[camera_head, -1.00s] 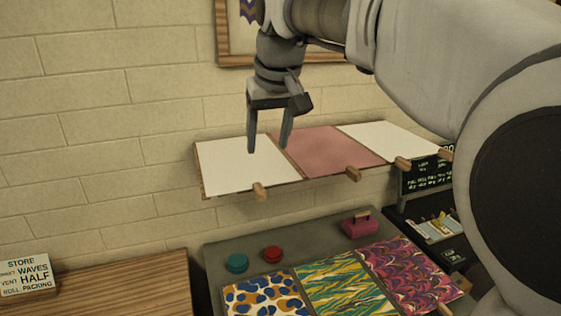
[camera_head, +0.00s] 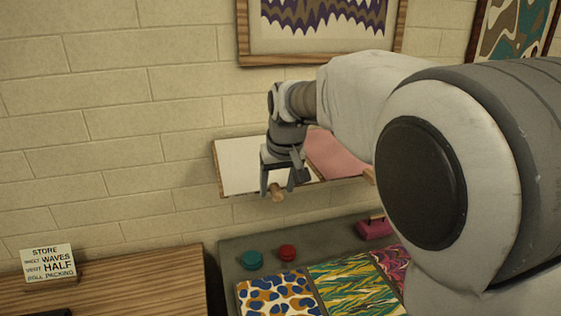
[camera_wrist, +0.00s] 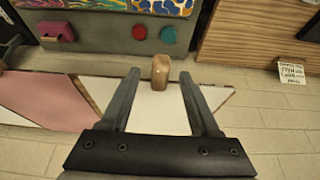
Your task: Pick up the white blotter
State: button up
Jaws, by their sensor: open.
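A white blotter (camera_head: 238,165) lies at the left end of the wall shelf, with a wooden peg (camera_head: 277,193) at its front edge. In the wrist view the white blotter (camera_wrist: 150,108) spreads beneath my fingers. My gripper (camera_head: 278,189) is open and points down over the blotter's front part. In the wrist view my gripper (camera_wrist: 160,75) has one finger on each side of the wooden peg (camera_wrist: 160,70). I cannot tell whether the fingers touch anything. A pink blotter (camera_head: 337,156) lies to the right. My arm hides the shelf's right part.
Below is a grey table with patterned sheets (camera_head: 278,294), a teal pot (camera_head: 252,260), a red pot (camera_head: 287,253) and a magenta box (camera_head: 375,229). A wooden counter (camera_head: 150,275) with a small sign (camera_head: 48,263) stands left. Framed art (camera_head: 320,25) hangs above.

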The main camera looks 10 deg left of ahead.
grip_shut()
dwell(0.3)
dwell(0.3)
